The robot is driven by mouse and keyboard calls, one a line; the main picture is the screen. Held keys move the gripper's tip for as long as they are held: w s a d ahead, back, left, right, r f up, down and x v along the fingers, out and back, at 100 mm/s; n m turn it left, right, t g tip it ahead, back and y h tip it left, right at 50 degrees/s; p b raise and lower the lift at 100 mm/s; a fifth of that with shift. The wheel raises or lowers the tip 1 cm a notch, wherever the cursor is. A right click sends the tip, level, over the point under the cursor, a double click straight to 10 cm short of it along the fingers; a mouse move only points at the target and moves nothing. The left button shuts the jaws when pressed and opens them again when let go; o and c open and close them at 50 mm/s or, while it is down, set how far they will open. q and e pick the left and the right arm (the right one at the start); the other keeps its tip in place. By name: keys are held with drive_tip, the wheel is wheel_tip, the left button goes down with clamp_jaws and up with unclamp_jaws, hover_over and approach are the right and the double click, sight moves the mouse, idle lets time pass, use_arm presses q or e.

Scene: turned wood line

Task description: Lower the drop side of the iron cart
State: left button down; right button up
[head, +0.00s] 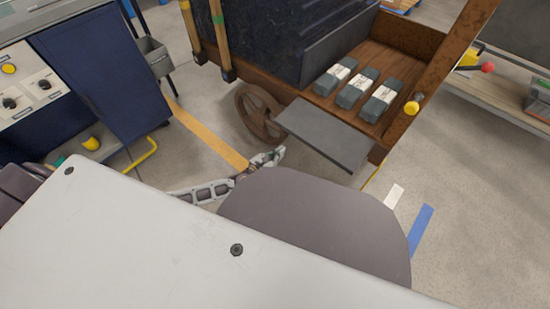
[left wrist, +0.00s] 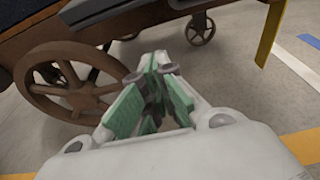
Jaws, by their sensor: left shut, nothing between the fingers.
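The iron cart (head: 270,85) is brown and rusty, with a wooden deck and a spoked wheel (head: 262,114). Its flat dark grey side panel (head: 325,135), which looks like the drop side, sticks outward from the deck's near edge. Whether it is level or sloping is hard to tell. My left gripper (head: 268,158) is shut and empty, low beside the wheel and below the panel's left end, apart from it. In the left wrist view the green-padded fingers (left wrist: 150,92) are together, with the cart wheel (left wrist: 72,85) to their left. My right gripper is not in view.
Three grey bundles with white labels (head: 356,88) lie on the deck. A blue cabinet (head: 105,80) stands at left, a bench (head: 500,88) at right. Floor between cabinet and cart is clear.

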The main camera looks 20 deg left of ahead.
use_arm(q)
drive_tip(key=w+r, duration=0.1)
drive_tip(key=w+d, duration=0.1)
drive_tip(key=w, duration=0.1)
drive_tip(key=w+r+p, duration=0.1)
drive_tip(key=shift+w+d+r, duration=0.35)
idle(0.5)
idle(0.3)
